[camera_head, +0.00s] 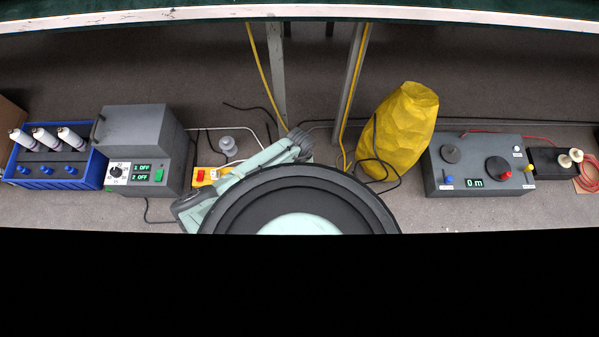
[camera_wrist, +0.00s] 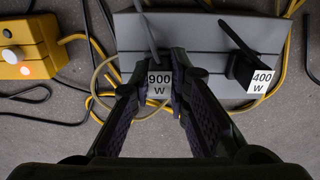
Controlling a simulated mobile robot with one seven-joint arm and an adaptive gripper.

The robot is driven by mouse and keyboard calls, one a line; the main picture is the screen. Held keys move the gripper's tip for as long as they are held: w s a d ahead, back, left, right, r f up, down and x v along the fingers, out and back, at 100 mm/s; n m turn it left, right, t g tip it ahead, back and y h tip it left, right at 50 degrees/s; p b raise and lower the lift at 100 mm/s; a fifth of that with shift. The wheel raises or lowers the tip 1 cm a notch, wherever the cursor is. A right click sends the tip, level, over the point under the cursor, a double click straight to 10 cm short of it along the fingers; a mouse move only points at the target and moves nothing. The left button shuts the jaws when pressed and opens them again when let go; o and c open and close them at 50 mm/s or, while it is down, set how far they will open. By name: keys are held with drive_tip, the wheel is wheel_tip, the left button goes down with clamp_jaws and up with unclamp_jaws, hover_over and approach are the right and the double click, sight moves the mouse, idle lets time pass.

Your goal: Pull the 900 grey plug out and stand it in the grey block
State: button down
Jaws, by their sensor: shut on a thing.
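The plug is over the near left part of a wide grey block (camera_wrist: 200,35). I cannot tell whether it is seated in the block or raised off it. A black plug labelled 400 W (camera_wrist: 243,70) is at the block's right. In the head view my arm hides the plugs, and my fingers cannot be made out.
A yellow switch box (camera_wrist: 25,45) is left of the grey block; it also shows in the head view (camera_head: 203,176). Yellow and black cords loop around the block. A grey cabinet (camera_head: 140,145) is left, a yellow bag (camera_head: 405,125) right. Table legs (camera_head: 278,75) stand behind.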

drive_tip(key=shift+f, duration=0.2)
drive_tip(key=c, duration=1.5)
unclamp_jaws()
drive_tip(key=shift+o, duration=0.2)
drive_tip(key=shift+r+p, duration=2.5)
drive_tip(key=shift+r, duration=1)
drive_tip(key=shift+r, duration=0.1)
